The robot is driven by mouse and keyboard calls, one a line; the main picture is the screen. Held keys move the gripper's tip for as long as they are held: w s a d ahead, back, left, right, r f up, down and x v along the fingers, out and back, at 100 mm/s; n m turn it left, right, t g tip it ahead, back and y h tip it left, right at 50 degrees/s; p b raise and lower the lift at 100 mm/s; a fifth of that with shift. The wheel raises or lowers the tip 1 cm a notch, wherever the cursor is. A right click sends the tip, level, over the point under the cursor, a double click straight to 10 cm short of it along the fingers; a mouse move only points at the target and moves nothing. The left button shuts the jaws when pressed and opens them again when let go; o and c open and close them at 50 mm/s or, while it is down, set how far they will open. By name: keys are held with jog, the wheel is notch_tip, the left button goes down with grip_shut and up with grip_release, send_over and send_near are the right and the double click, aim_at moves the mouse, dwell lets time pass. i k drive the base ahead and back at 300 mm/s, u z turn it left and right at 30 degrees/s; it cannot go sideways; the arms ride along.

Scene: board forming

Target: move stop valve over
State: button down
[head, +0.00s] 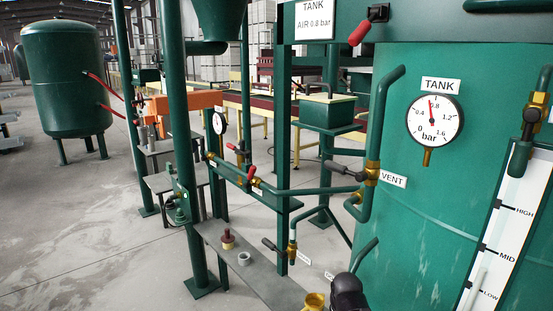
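Several brass valves with lever handles sit on the green pipes. One with a dark lever (345,170) is beside the VENT label (393,180). A lower one with a dark lever (280,249) is on a vertical pipe above the grey bench. Red-handled valves (243,174) are on the sloping pipe at centre left. Another red handle (359,33) hangs from a black fitting at the top. I cannot tell which is the stop valve; the smaller labels are unreadable. My gripper is not clearly in view.
A green tank (440,230) with a pressure gauge (435,121) and level scale fills the right. A black rounded object (348,292) is at the bottom. Floor is clear at left.

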aim_at(252, 171)
jog(key=u, duration=0.15)
jog(key=i, duration=0.85)
jog(key=u, duration=0.4)
